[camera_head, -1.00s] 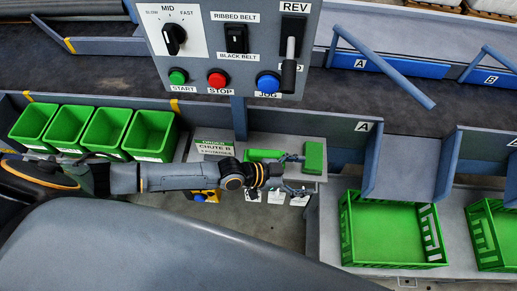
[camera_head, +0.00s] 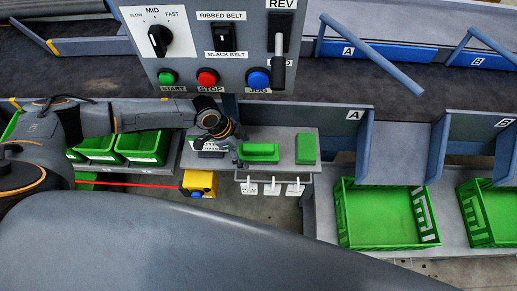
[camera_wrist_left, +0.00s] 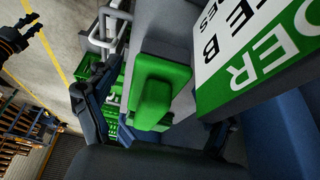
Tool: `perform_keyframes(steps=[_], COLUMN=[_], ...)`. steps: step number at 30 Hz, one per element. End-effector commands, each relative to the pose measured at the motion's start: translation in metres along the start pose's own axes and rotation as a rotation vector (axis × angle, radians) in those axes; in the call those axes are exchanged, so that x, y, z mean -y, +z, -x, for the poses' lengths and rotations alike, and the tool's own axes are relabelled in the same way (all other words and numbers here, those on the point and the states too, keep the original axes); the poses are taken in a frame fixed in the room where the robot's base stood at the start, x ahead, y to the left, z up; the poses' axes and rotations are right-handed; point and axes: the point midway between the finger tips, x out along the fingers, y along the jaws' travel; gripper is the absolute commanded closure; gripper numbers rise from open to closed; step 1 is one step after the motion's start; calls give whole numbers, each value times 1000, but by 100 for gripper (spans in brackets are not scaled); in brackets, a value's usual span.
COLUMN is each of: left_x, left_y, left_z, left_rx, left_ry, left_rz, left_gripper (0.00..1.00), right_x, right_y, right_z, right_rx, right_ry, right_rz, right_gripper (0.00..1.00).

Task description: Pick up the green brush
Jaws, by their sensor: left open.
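A green brush (camera_head: 261,152) with a raised grip lies on the small grey shelf (camera_head: 283,139) below the control panel. My left gripper (camera_head: 240,153) is at the brush's left end, apparently above the shelf. In the left wrist view, the brush (camera_wrist_left: 157,93) is in the middle, its grip facing the camera. The dark fingers of my left gripper (camera_wrist_left: 152,125) are apart, one on each side of the brush; I cannot tell whether they touch it. What looks like my right gripper (camera_wrist_left: 30,38) shows small at the upper left of the wrist view.
A plain green block (camera_head: 306,148) lies on the shelf right of the brush. White tags (camera_head: 272,187) hang at the shelf's front, beside a yellow box (camera_head: 199,183). The control panel (camera_head: 210,50) stands close behind. Green crates (camera_head: 387,244) stand at the right.

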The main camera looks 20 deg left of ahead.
Motion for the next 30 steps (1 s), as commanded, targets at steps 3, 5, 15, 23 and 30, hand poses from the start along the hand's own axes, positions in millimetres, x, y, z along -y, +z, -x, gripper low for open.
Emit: perform_keyframes(steps=[3, 5, 15, 23, 30], left_x=[0, 0, 0, 0, 0], left_y=[-8, -11, -54, -52, -52], left_z=[-2, -4, -24, -34, -34], left_rx=[1, 0, 2, 0, 0], left_ry=[-1, -1, 0, -2, -1], left_rz=[0, 0, 2, 1, 1], left_gripper=[17, 17, 17, 17, 39], right_x=[7, 8, 8, -1, -2], right_y=[-2, -3, -5, -4, -4], right_z=[4, 6, 28, 30, 30], right_rx=[-3, -3, -5, -4, -4], right_ry=[-8, -10, -10, 0, 1], right_rz=[-1, 0, 2, 4, 3], right_gripper=[69, 69, 69, 69, 69])
